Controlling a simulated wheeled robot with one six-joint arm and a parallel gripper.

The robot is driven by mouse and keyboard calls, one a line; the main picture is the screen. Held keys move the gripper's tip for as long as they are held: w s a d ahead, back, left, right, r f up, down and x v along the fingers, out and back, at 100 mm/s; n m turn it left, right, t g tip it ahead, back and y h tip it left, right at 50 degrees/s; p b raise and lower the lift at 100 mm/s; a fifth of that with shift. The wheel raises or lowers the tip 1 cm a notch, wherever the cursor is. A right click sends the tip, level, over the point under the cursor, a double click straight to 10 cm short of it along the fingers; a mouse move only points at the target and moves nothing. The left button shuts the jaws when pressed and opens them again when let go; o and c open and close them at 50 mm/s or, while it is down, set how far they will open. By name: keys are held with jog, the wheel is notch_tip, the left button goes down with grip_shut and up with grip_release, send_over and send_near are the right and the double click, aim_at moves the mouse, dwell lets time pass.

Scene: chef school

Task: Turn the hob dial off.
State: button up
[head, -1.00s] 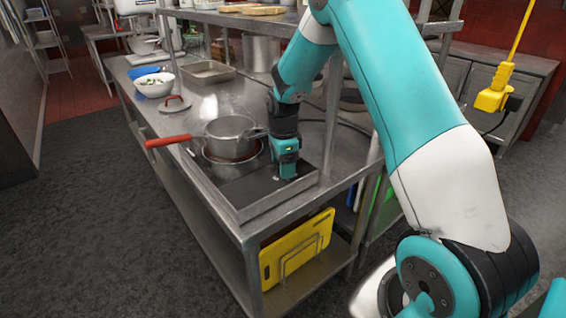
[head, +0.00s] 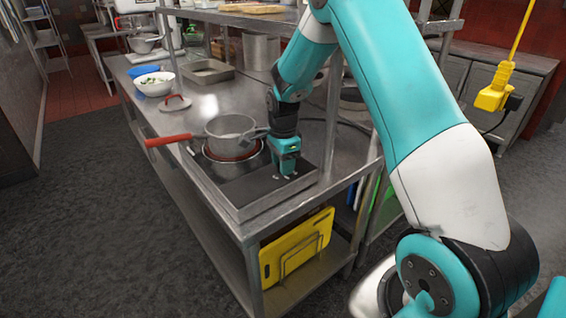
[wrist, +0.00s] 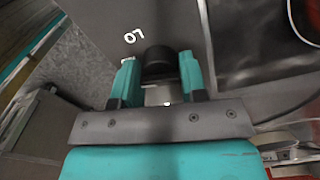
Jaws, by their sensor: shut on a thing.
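The hob dial (wrist: 158,64) is a black knob between the two teal fingers of my gripper (wrist: 160,78) in the wrist view. The fingers are shut on its sides. White markings (wrist: 134,36) show on the dark hob panel just beyond the dial. In the head view my gripper (head: 285,172) points down onto the hob (head: 250,190) at the near end of the steel counter, and it hides the dial. The dial's exact setting cannot be read.
A steel pan (head: 231,127) with a red handle (head: 168,140) stands on the hob, close left of my gripper. Shelf posts (head: 331,120) rise close to my arm.

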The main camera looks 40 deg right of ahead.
jog(key=n, duration=1)
jog(key=shift+n, duration=0.4)
jog(key=n, duration=0.4)
jog(key=shift+n, duration=0.3)
jog(key=shift+n+p, duration=0.3)
jog(key=shift+n, duration=2.2)
jog(key=o, duration=0.9)
notch_tip(320, 180, up, 18)
jog(key=shift+f+b, duration=0.25)
jog(key=shift+b, duration=0.8)
jog(key=shift+a, duration=0.1)
